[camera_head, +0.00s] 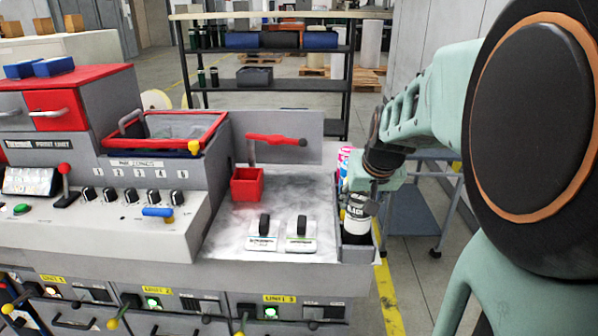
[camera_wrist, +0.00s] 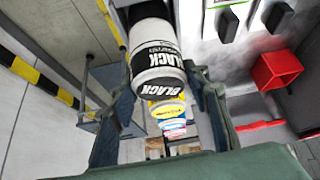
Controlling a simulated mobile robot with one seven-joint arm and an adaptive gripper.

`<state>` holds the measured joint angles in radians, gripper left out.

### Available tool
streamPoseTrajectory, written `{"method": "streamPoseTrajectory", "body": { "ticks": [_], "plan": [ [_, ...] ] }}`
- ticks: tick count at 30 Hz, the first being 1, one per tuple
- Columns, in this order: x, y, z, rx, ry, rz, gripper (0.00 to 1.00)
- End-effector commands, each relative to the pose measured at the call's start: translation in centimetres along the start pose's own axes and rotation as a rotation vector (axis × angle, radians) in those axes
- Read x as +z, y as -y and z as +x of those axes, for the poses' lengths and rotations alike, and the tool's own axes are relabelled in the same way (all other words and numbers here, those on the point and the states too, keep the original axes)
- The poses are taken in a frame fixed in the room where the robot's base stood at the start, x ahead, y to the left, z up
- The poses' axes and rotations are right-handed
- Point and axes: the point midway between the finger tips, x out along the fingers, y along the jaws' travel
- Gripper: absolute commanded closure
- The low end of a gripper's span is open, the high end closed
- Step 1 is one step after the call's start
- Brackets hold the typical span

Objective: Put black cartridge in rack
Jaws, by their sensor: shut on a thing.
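The black cartridge (camera_head: 356,225) is a white cylinder with a dark "BLACK" label at its top. It stands roughly upright at the front end of the grey rack (camera_head: 354,254) on the machine's right edge. Its lower end is at the rack's front compartment; I cannot tell whether it touches the bottom. My gripper (camera_head: 366,196) is shut on its upper part from above and behind. In the wrist view the cartridge (camera_wrist: 157,55) sits between the two fingers of my gripper (camera_wrist: 160,85). A yellow-labelled cartridge (camera_wrist: 167,108) and a blue-and-red one (camera_wrist: 173,127) line up behind it.
A pink-and-blue cartridge (camera_head: 344,160) shows at the rack's far end. Two black-handled switches (camera_head: 264,232) and a red box (camera_head: 247,184) are on the machine top left of the rack. A blue-grey cart (camera_head: 412,215) stands to the right. Floor with a yellow stripe lies below.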

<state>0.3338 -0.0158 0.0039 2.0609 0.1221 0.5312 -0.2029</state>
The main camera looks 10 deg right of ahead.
Motion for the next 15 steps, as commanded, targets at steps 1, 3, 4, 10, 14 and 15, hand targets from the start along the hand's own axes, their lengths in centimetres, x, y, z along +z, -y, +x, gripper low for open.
{"method": "streamPoseTrajectory", "body": {
  "ticks": [1,3,4,10,14,15],
  "plan": [
    [-0.12,-0.01,-0.08,0.000,-0.002,0.000,1.00],
    [-0.12,-0.01,-0.08,0.000,-0.002,0.000,1.00],
    [-0.12,-0.01,-0.08,0.000,-0.002,0.000,1.00],
    [-0.01,-0.01,0.09,0.000,-0.002,0.000,1.00],
    [0.11,-0.01,0.27,0.000,-0.002,0.000,1.00],
    [0.14,-0.01,0.32,0.000,-0.002,0.000,1.00]
  ]
}}
